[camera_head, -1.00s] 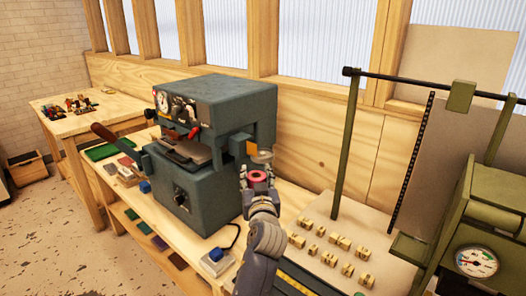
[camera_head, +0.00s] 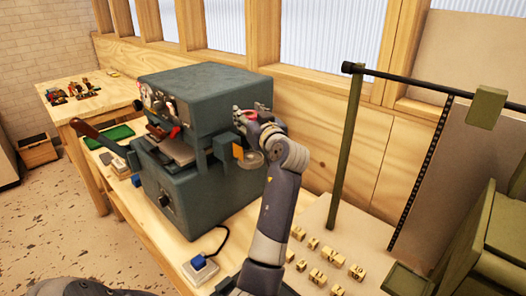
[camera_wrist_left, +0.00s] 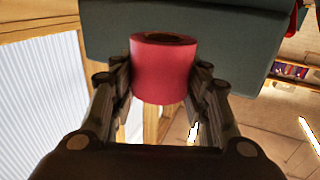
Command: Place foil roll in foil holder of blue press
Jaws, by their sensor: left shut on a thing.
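The blue-grey press (camera_head: 205,105) stands on the wooden bench left of centre in the head view. Its foil holder (camera_head: 249,156), a round pale disc beside an orange-yellow part, sticks out from the press's right side. My left gripper (camera_head: 251,114) is raised beside the press's upper right side, above the holder and apart from it. It is shut on a red foil roll (camera_wrist_left: 164,75), which sits between both fingers in the left wrist view. In the head view only a little of the roll's red top shows. My right gripper is not in view.
A green press (camera_head: 490,225) with a tall frame (camera_head: 346,150) stands at the right. Small yellowish blocks (camera_head: 315,243) lie on the bench before it. A wooden wall with windows is behind.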

